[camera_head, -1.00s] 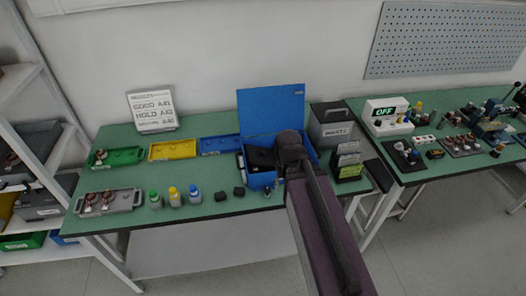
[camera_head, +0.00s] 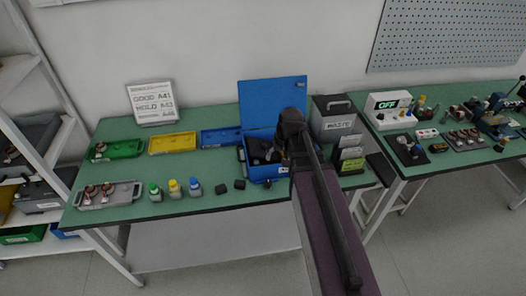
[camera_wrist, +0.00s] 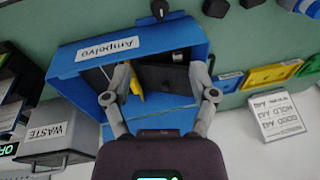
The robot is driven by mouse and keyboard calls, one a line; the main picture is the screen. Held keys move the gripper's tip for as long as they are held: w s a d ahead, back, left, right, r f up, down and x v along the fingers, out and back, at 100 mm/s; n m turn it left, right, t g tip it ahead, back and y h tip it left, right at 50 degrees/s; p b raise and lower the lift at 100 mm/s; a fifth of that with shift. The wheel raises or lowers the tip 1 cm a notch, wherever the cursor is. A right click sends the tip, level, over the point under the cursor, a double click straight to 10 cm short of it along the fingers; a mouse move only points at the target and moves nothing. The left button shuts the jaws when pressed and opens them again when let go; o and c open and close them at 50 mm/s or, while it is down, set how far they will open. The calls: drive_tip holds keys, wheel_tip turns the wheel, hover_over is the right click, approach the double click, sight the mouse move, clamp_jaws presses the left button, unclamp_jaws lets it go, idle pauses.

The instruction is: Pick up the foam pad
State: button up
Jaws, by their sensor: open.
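An open blue box (camera_head: 284,170) stands on the green table, its lid raised at the back. It fills much of the wrist view (camera_wrist: 195,46), with a label reading "Ampelvo". A dark, flat piece (camera_wrist: 165,78) lies inside; it may be the foam pad, but I cannot tell for sure. Dark contents also show in the head view (camera_head: 262,150), partly covered by my arm. My gripper (camera_wrist: 160,97) is open over the box, fingers wide apart, with nothing held between them. Its fingertips are hidden by my arm in the head view. A yellow item (camera_wrist: 136,82) shows beside the left finger.
A grey WASTE bin (camera_head: 333,122) and a small rack (camera_head: 350,153) stand right of the box. Blue, yellow (camera_head: 172,143) and green trays (camera_head: 115,149) lie left. Several bottles (camera_head: 174,189) and two small black blocks (camera_head: 220,187) sit near the front edge.

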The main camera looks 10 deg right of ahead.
drive_tip(key=w+d+m+t+y+b, duration=0.2)
drive_tip(key=w+d, duration=0.1)
drive_tip(key=w, duration=1.1)
drive_tip(key=shift+w+d+f+t, duration=0.2)
drive_tip(key=shift+w+d+t, duration=0.05)
drive_tip(key=shift+d+t, duration=0.15)
drive_tip(key=shift+f, duration=0.1)
drive_tip(key=b, duration=0.7)
approach(264, 145)
drive_tip(key=x, duration=0.4)
drive_tip(key=shift+w+d+f, duration=0.15)
drive_tip(key=shift+d, duration=0.05)
drive_tip(key=shift+b, duration=0.3)
drive_tip(key=shift+b+x, duration=2.2)
drive_tip(key=shift+x, duration=0.4)
drive_tip(key=shift+a, duration=0.1)
clamp_jaws()
